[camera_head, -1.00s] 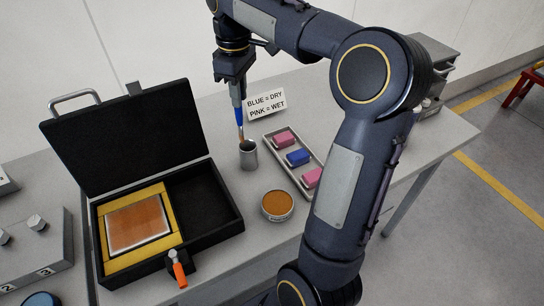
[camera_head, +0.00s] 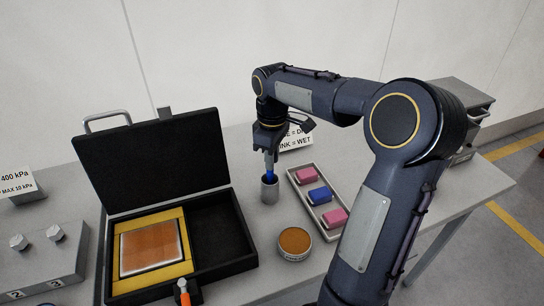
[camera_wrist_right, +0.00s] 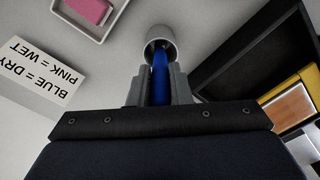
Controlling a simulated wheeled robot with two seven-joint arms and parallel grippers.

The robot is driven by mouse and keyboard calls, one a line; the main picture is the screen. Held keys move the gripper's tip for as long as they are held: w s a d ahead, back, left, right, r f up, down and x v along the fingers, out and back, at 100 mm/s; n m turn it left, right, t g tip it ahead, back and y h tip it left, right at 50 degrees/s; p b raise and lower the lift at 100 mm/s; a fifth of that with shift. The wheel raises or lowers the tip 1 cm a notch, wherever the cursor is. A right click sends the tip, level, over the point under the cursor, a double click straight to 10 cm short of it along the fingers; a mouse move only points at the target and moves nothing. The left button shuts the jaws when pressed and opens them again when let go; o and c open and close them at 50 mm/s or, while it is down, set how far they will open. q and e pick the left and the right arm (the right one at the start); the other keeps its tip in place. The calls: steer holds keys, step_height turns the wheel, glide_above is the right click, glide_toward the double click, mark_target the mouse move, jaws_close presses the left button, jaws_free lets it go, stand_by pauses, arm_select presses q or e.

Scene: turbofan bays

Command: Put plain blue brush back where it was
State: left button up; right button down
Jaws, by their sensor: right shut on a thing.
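The plain blue brush (camera_head: 269,168) is upright with its lower end inside the grey metal cup (camera_head: 270,192). My right gripper (camera_head: 270,157) is shut on the brush's upper part, just above the cup. In the right wrist view the blue brush (camera_wrist_right: 160,78) runs between the fingers of the gripper (camera_wrist_right: 160,90) into the mouth of the cup (camera_wrist_right: 160,42). The brush's bristles are hidden in the cup. My left gripper does not show.
A tray (camera_head: 292,183) with pink and blue blocks stands right of the cup. A round tin of orange-brown stuff (camera_head: 295,242) is in front. An open black case (camera_head: 225,190) lies left. A sign (camera_wrist_right: 36,75), "BLUE = DRY, PINK = WET", stands behind.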

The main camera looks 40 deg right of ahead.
steer(key=shift+f, duration=0.1)
steer(key=c, duration=1.3)
jaws_free()
steer(key=shift+c, duration=0.2)
step_height(320, 180, up, 12)
steer(key=shift+f+p, duration=0.1)
steer(key=shift+p, duration=0.4)
steer(key=shift+r, duration=0.25)
steer(key=shift+s+a, duration=0.15)
steer(key=shift+s, duration=0.1)
steer(key=s+a+f+m+t+y, duration=0.1)
steer(key=s+a+f+m+t, duration=0.1)
steer(key=s+a+f, duration=0.4)
steer(key=s+a+f+m+t+y, duration=0.2)
steer(key=s+a+f+m, duration=0.3)
steer(key=s+a, duration=0.5)
steer(key=s+f+t, duration=0.1)
steer(key=s, duration=0.2)
steer(key=shift+f+y, duration=0.25)
steer(key=shift+y, duration=0.05)
